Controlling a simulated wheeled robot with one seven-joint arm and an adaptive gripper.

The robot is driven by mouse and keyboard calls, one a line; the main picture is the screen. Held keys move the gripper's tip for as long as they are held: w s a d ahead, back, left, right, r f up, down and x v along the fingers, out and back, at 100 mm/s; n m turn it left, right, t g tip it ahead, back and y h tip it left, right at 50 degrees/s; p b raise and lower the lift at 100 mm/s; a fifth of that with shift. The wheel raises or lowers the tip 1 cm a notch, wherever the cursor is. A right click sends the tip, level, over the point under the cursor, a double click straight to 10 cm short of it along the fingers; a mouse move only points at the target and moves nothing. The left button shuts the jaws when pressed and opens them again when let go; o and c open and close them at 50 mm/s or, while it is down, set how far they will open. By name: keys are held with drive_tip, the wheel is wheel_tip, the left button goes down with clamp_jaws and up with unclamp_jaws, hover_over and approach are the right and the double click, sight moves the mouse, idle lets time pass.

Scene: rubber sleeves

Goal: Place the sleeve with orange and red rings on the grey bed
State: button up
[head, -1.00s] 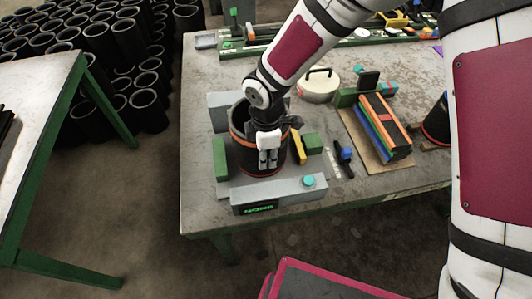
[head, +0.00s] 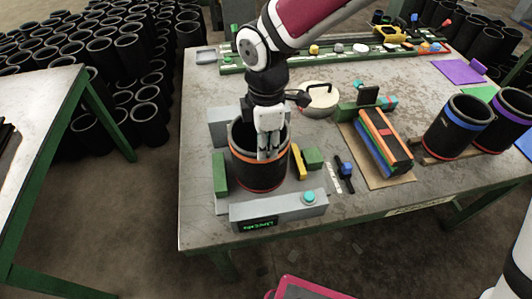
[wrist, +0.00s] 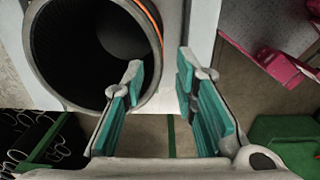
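The black sleeve (head: 246,168) stands upright on the grey bed (head: 283,207), between green blocks. My gripper (head: 268,155) points down at the sleeve's front rim in the head view. In the wrist view, the sleeve's open mouth (wrist: 95,45) and an orange ring fill the upper left.
A round pale container (head: 320,98) with a black handle stands behind the bed. Striped bars (head: 384,140) lie on a brown board to the right. Sleeves with blue (head: 457,125) and purple rings stand farther right. The table's front edge is close to the bed.

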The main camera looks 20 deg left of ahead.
drive_tip(key=shift+r, duration=0.5)
drive_tip(key=d+r+m+t+h, duration=0.1)
drive_tip(key=d+r+m, duration=0.55)
drive_tip(key=d, duration=0.45)
drive_tip(key=d+r+m+t, duration=0.2)
drive_tip(key=d+r+m, duration=0.4)
drive_tip(key=d+r, duration=0.3)
drive_tip(key=s+d+r+m+t, duration=0.2)
drive_tip(key=s+d+r+m, duration=0.2)
drive_tip(key=s+d+m, duration=0.6)
drive_tip(key=d+m, duration=0.1)
drive_tip(key=d, duration=0.2)
drive_tip(key=shift+s+d+m+y, duration=0.35)
drive_tip(key=shift+d+y, duration=0.05)
